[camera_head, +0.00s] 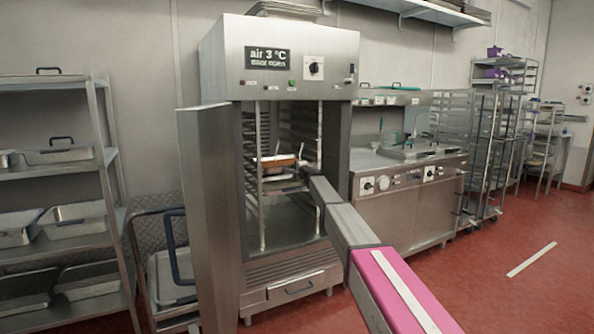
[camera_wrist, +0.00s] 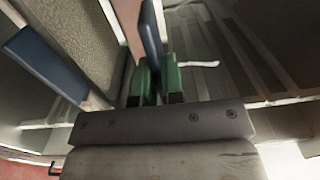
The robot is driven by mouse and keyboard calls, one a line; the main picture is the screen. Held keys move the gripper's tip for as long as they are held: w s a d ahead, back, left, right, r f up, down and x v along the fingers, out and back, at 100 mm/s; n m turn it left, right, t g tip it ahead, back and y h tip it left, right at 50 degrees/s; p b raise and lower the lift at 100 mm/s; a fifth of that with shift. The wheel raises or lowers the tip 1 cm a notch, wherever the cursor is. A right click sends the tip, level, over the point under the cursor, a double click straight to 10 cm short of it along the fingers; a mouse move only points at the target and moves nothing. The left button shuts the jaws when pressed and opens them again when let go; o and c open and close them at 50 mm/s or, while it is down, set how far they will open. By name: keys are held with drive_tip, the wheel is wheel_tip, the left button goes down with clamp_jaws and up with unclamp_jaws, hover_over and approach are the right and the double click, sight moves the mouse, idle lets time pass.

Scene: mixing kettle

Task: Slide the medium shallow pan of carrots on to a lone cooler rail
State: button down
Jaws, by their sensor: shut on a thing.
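The shallow pan of carrots (camera_head: 278,161), a metal pan with an orange-brown top, shows small inside the open cooler (camera_head: 290,45), level with the upper-middle rails. My arm reaches in through the doorway from the right. My gripper (camera_head: 302,168) is at the pan's near right side. In the wrist view its green fingertips (camera_wrist: 157,75) are shut on a dark blue handle (camera_wrist: 150,35), which appears to be the pan's. I cannot tell whether the pan rests on its rails or hangs just above them.
The cooler door (camera_head: 205,210) stands open at the left. Rails (camera_head: 306,130) line the inside walls. Left of it are shelves with metal pans (camera_head: 65,218) and a low trolley (camera_head: 172,275). A counter (camera_head: 410,205) stands close on the right. The red floor is clear at right.

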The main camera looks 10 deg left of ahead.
drive_tip(key=shift+x, duration=1.1)
drive_tip(key=shift+r, duration=0.1)
drive_tip(key=shift+w+a+f, duration=0.15)
drive_tip(key=shift+w+f, duration=0.1)
drive_tip(key=c, duration=1.2)
unclamp_jaws()
drive_tip(key=o, duration=0.5)
drive_tip(key=shift+f, duration=0.15)
drive_tip(key=shift+s, duration=0.1)
drive_tip(key=shift+v, duration=3.5)
